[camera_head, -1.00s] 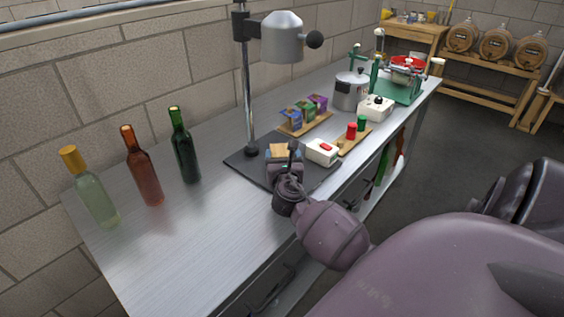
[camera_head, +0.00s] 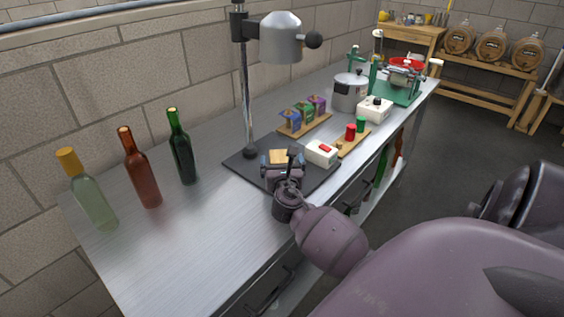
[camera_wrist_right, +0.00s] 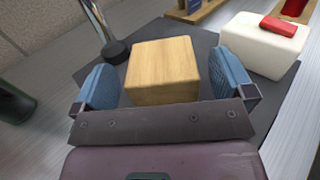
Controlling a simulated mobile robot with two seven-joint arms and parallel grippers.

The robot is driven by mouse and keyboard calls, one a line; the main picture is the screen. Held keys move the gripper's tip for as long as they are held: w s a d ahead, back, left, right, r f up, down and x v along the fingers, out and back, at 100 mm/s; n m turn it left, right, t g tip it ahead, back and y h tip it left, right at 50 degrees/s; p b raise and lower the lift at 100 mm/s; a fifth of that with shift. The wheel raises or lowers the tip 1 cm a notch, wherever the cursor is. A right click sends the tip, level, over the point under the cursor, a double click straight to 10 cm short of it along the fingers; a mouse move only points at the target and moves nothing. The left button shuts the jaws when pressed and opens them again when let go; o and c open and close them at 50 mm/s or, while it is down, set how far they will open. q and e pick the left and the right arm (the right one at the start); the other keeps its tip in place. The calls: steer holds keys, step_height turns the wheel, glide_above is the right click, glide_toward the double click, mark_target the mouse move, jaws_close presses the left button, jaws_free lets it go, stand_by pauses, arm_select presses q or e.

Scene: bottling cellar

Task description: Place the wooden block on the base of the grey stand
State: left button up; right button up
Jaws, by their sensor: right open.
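The wooden block (camera_head: 281,156) sits on the dark base (camera_head: 240,162) of the grey stand (camera_head: 246,90). In the right wrist view the block (camera_wrist_right: 162,69) rests on the dark base (camera_wrist_right: 190,32) between the two blue finger pads, with a gap on each side. My right gripper (camera_head: 283,164) is open around the block in the head view, and it also shows in the right wrist view (camera_wrist_right: 166,82). The stand's post foot (camera_wrist_right: 115,50) is just left of the block. The gripper hides the near part of the base. My left gripper is not in view.
A white box with a red button (camera_head: 321,153) stands right of the block. Several bottles (camera_head: 143,168) stand at the left. Beyond the stand are a wooden tray of packets (camera_head: 304,124) and a metal pot (camera_head: 350,91). The near left bench top (camera_head: 190,245) is clear.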

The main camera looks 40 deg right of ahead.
steer(key=v, duration=1.2)
steer(key=shift+r+p, duration=0.1)
steer(key=shift+p, duration=0.2)
